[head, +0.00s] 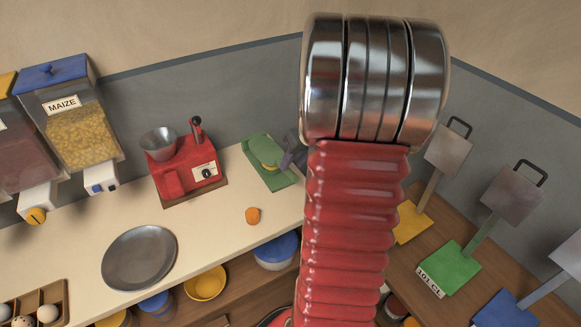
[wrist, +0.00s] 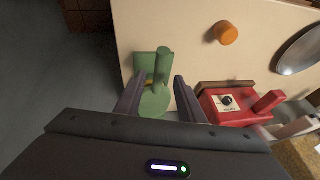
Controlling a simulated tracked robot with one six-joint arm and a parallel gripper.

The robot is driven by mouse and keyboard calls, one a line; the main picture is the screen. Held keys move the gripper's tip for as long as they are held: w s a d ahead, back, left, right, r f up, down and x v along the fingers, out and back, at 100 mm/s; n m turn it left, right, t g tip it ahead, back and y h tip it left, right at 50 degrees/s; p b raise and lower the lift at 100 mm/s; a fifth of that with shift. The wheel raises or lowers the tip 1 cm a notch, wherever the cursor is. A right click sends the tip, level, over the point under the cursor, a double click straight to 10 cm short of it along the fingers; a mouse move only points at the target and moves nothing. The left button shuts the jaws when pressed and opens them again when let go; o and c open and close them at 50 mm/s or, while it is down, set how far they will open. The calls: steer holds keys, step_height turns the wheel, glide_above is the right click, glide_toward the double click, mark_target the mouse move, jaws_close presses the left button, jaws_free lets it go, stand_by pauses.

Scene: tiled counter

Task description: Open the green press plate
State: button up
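A green press (head: 265,151) lies on the cream counter near the back wall, beside my arm in the head view. In the wrist view the press (wrist: 146,62) shows a square base, a rounded plate and a green handle bar (wrist: 162,67) sticking up. A small yellow patch shows at the plate. My gripper (wrist: 158,82) is open, its two dark fingers on either side of the press, with gaps at both sides. In the head view my gripper (head: 291,153) is partly hidden behind my red arm. I cannot tell whether the fingers touch the press.
A red machine (head: 182,172) with a metal bowl stands left of the press. An orange piece (head: 253,215) and a grey plate (head: 139,258) lie on the counter. A green-based stand (head: 450,268) with a metal panel is on the right wooden counter. Bare counter lies between the red machine and press.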

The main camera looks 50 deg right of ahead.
mark_target(289, 169)
steer(key=shift+x, duration=1.65)
steer(key=shift+c, duration=0.6)
jaws_close()
